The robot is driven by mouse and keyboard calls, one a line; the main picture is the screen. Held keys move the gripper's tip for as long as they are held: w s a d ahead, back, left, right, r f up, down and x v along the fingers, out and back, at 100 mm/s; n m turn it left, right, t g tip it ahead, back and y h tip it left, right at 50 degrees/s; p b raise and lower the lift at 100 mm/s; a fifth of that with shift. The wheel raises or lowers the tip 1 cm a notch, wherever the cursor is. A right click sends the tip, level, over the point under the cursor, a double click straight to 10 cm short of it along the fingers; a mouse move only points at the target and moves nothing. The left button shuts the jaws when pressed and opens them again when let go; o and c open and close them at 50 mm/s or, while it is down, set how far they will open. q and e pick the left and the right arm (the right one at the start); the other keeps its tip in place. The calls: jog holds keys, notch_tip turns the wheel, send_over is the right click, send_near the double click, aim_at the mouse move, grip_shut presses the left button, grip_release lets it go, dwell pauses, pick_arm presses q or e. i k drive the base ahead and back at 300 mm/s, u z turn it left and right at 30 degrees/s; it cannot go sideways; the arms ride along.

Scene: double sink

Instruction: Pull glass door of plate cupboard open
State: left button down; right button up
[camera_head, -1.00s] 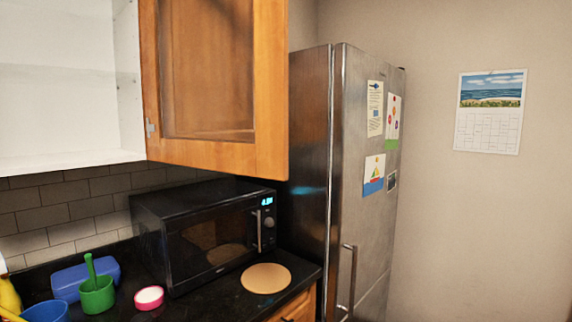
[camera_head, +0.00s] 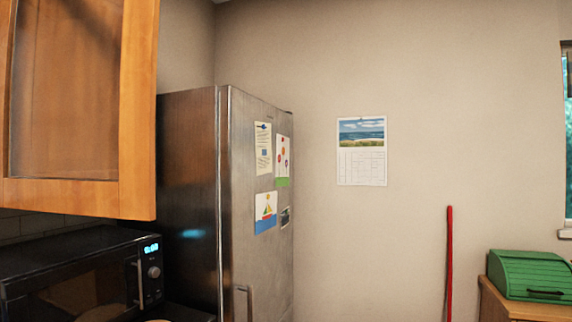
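The cupboard's glass door (camera_head: 138,110) is at the upper left of the head view. It has an orange-brown wooden frame around a glass pane (camera_head: 68,90). It stands swung out above the microwave. The cupboard's inside is out of view now. Neither of my grippers shows in the head view.
A black microwave (camera_head: 75,280) sits on the counter below the door. A steel fridge (camera_head: 258,250) with papers on it stands right of them. A calendar (camera_head: 361,165) hangs on the wall. A red pole (camera_head: 449,260) and a green bread box (camera_head: 530,275) on a wooden unit are at the right.

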aim_at(133, 195)
jog(key=z, duration=0.75)
jog(key=i, duration=2.3)
jog(key=u, duration=3.55)
